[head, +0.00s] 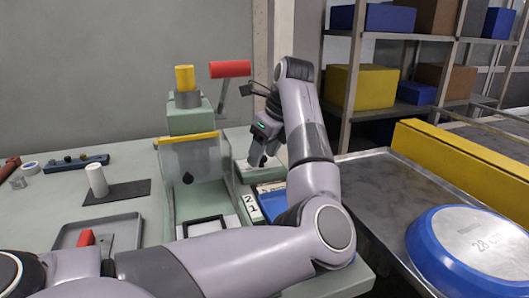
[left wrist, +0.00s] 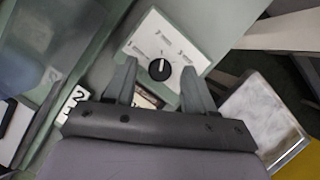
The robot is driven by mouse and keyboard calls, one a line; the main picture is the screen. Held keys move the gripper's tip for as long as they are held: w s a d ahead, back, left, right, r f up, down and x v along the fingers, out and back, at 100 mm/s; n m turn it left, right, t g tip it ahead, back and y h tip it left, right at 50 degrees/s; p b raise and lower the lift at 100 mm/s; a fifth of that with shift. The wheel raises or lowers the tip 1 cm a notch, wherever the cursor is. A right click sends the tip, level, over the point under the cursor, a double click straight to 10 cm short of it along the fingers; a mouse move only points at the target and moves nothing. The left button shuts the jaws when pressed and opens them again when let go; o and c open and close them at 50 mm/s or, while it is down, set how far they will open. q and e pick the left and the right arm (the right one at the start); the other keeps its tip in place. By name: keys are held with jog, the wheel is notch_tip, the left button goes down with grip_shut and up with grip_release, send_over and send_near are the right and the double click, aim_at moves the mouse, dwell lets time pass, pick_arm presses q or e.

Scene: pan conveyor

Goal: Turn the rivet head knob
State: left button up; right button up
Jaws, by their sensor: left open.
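The black knob (left wrist: 159,69) with a pale pointer mark sits on a white dial plate (left wrist: 185,48) with several small printed marks, in the left wrist view. My left gripper (left wrist: 158,68) is open, and its two fingers frame the knob, one on each side in the picture. I cannot tell how far the fingertips are from it, and I see no contact. In the head view my left gripper (head: 259,159) points down over the pale plate beside the green machine (head: 190,122). The knob is hidden there behind the gripper. My right gripper is in neither view.
A "21" label (head: 251,207) and a blue tray (head: 270,206) lie near my arm. A blue pan (head: 475,250) rests on the metal conveyor (head: 395,190) at right. A shelf with boxes stands behind.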

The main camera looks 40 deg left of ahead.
pick_arm(q)
grip_shut()
